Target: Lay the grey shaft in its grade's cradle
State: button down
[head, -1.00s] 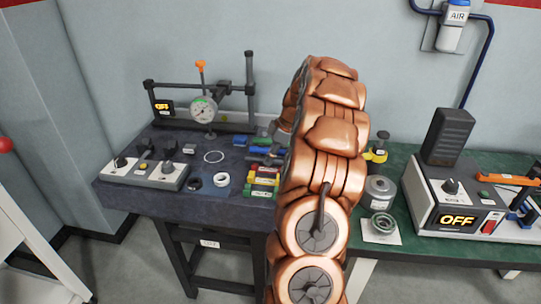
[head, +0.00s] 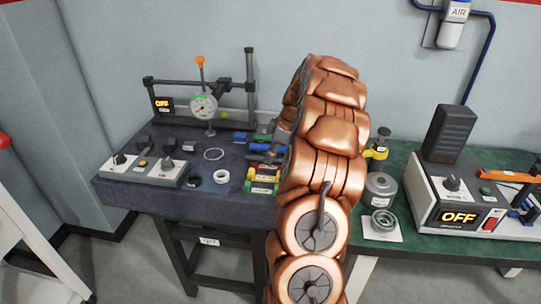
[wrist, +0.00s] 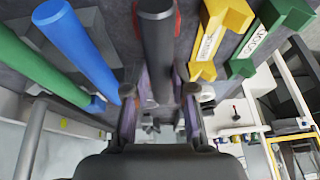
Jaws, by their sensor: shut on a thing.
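The grey shaft (wrist: 158,45) is between the fingers of my gripper (wrist: 160,100) in the wrist view, and the gripper is shut on it. Its far end overlaps a red edge (wrist: 178,22), perhaps of a red cradle; whether they touch is unclear. To the right stand a yellow cradle (wrist: 220,30) and a green cradle (wrist: 272,32), both labelled. The yellow cradle (head: 263,187) also shows in the head view, left of my arm. In the head view, my arm hides most of my gripper and the held shaft.
A blue shaft (wrist: 80,45) and a green shaft (wrist: 42,68) lie left of the grey one. A dial gauge (head: 203,107) on a stand is behind. A white ring (head: 221,177) and a switch box (head: 148,170) lie left. A tester box (head: 456,200) reads OFF at right.

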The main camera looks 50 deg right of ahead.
jog(key=shift+f, duration=0.15)
jog(key=c, duration=0.9)
grip_release()
jog(key=v, duration=1.2)
